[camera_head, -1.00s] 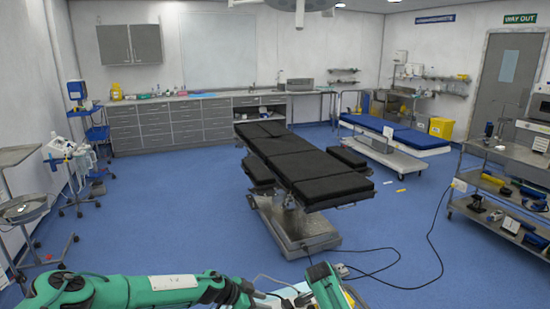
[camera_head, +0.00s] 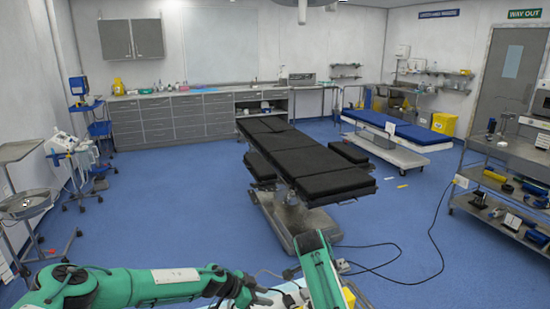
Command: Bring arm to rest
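My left arm, green with black joints, comes in from the left along the bottom edge. Its dark wrist ends at my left gripper (camera_head: 279,299), low in the middle of the view. The gripper is small and partly cut off by the bottom edge, so I cannot tell whether its fingers are open or shut. I see nothing clearly held in it. A green upright link of my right arm (camera_head: 319,272) stands just right of it. My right gripper cannot be made out.
A black-padded operating table (camera_head: 303,160) stands ahead on the blue floor. A blue-topped trolley bed (camera_head: 398,129) is behind it to the right. A steel cart (camera_head: 505,152) with tools is at the right. Steel stands (camera_head: 22,204) are at the left. A black cable (camera_head: 432,232) crosses the floor.

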